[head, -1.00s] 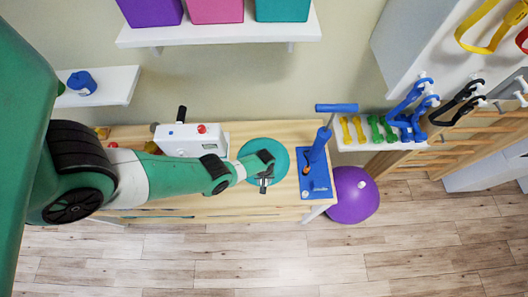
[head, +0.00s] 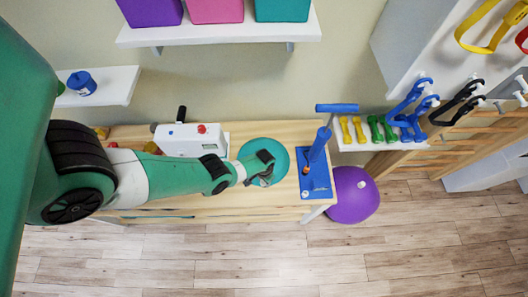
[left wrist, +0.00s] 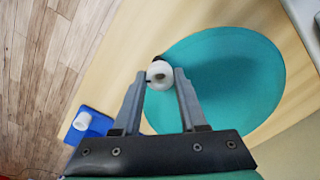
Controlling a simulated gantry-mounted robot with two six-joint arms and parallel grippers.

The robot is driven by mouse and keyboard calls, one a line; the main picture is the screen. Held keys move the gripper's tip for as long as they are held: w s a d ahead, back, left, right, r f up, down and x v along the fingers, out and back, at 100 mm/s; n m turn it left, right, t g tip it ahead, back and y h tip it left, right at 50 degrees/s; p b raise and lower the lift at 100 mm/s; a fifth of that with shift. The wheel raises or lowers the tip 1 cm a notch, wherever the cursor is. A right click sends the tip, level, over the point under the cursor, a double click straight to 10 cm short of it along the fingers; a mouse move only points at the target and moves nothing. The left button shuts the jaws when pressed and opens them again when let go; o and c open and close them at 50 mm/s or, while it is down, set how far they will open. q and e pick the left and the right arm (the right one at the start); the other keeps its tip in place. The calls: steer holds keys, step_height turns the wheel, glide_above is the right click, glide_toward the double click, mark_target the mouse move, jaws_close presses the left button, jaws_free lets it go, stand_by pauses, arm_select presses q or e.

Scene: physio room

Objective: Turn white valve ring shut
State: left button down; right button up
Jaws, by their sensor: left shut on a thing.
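The white valve ring (left wrist: 159,75) sits between my left gripper's fingertips (left wrist: 160,80) in the left wrist view, and the gripper is shut on it. It lies at the edge of the round teal cushion (left wrist: 235,70). In the head view the teal cushion (head: 283,163) lies flat on the wooden bench, with my left gripper (head: 266,174) over it. The ring cannot be made out in the head view, where the gripper covers that spot. My right gripper is not in view.
A blue hand pump (head: 317,160) stands on the bench right of the cushion. A white box with a red knob (head: 190,140) stands to the left. A purple ball (head: 352,197) rests on the floor. Dumbbells (head: 376,130) lie on a side shelf. The front floor is clear.

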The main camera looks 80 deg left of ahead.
arm_select(q)
steer(key=shift+m, duration=0.4)
steer(key=c, duration=0.7)
jaws_free()
